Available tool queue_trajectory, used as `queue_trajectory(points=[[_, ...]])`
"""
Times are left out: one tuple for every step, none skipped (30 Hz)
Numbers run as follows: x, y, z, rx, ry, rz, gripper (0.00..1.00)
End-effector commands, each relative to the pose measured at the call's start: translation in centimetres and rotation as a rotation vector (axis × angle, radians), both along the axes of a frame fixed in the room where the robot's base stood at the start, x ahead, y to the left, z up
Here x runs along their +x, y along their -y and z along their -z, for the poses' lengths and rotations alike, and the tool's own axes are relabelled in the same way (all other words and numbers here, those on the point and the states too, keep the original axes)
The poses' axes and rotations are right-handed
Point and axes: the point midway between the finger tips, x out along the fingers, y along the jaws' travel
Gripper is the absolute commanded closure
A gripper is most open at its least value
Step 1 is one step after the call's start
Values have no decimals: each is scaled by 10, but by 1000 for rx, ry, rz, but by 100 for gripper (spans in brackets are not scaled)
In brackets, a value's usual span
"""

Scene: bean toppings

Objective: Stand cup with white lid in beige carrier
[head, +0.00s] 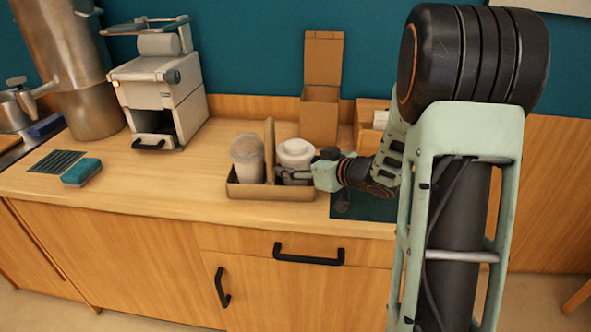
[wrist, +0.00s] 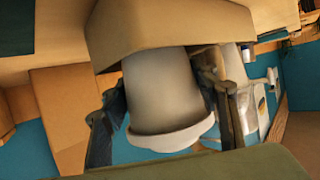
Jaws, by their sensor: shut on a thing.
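The cup with the white lid (head: 295,154) stands in the right side of the beige carrier (head: 270,192), in the head view. The carrier has a tall middle handle, and another cup (head: 247,158) with a clear, pale top stands in its left side. My gripper (head: 308,172) reaches in from the right and is shut on the white-lidded cup. In the wrist view the cup (wrist: 162,92) lies between my two fingers (wrist: 170,112), its lid toward the camera. The carrier wall (wrist: 150,28) is beyond it. The cup's base is hidden by the carrier walls.
An open cardboard box (head: 320,115) stands behind the carrier. A grey-white machine (head: 160,85) is at the back left, and a teal sponge (head: 82,172) lies near a dark grate (head: 56,162). A dark mat (head: 362,208) is under my wrist.

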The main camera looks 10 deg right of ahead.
Motion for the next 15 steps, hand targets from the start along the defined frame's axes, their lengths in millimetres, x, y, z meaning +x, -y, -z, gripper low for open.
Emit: queue_trajectory(points=[[1, -2, 1, 1, 4, -3, 59], [1, -2, 1, 1, 4, -2, 59], [1, -2, 0, 0, 4, -1, 59], [1, -2, 0, 0, 4, -1, 59], [1, -2, 0, 0, 4, -1, 59], [1, -2, 0, 0, 4, -1, 59], [1, -2, 0, 0, 4, -1, 59], [1, -2, 0, 0, 4, -1, 59], [1, -2, 0, 0, 4, -1, 59], [1, -2, 1, 0, 4, -1, 59], [1, -2, 3, 0, 4, -1, 59], [1, -2, 4, 0, 4, -1, 59], [1, -2, 5, 0, 4, -1, 59], [1, -2, 5, -1, 3, -1, 42], [1, -2, 5, -1, 3, -1, 37]])
